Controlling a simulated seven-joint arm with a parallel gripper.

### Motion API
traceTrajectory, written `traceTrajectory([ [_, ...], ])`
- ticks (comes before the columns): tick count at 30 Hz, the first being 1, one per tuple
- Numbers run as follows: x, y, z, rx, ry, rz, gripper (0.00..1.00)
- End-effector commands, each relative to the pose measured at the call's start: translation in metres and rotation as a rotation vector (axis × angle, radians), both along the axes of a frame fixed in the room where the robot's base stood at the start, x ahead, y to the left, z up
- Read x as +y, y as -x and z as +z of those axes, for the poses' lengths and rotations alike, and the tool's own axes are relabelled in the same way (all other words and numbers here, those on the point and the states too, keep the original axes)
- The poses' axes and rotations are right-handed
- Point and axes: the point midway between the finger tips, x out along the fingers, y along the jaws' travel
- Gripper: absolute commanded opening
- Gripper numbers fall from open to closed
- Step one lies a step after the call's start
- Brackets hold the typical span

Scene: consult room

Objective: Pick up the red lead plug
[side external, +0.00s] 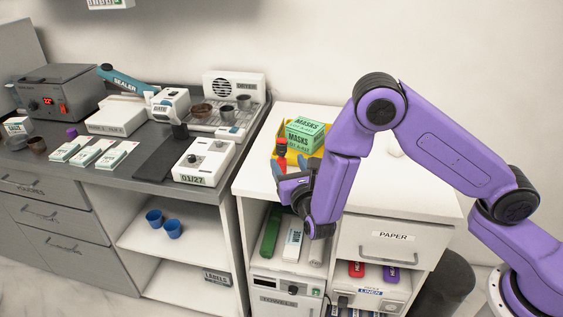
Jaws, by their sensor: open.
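A small red and black thing (281,149), which looks like the red lead plug, stands at the left side of the yellow bin (292,162) on the white cabinet top. I cannot tell whether it is in the bin or in front of it. My gripper (286,172) is just below and in front of it in the picture, low over the cabinet's left front. My gripper is open. Its fingers are small and partly hidden by my wrist, and I see nothing held between them. I cannot tell whether the fingers touch the red thing.
A green MASKS box (305,133) sits in the yellow bin. The white cabinet top (258,172) is mostly clear around it. To the left, a dark counter holds a 01/27 box (203,162), a dryer (235,92) and a sealer (122,79).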

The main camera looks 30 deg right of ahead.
Motion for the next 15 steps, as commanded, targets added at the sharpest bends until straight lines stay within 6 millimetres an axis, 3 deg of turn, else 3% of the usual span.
traceTrajectory([
  [6,-0.012,-0.035,-0.001,0.001,-0.001,-0.004,0.62],
  [15,-0.019,-0.055,-0.001,0.001,0.000,-0.003,0.62],
])
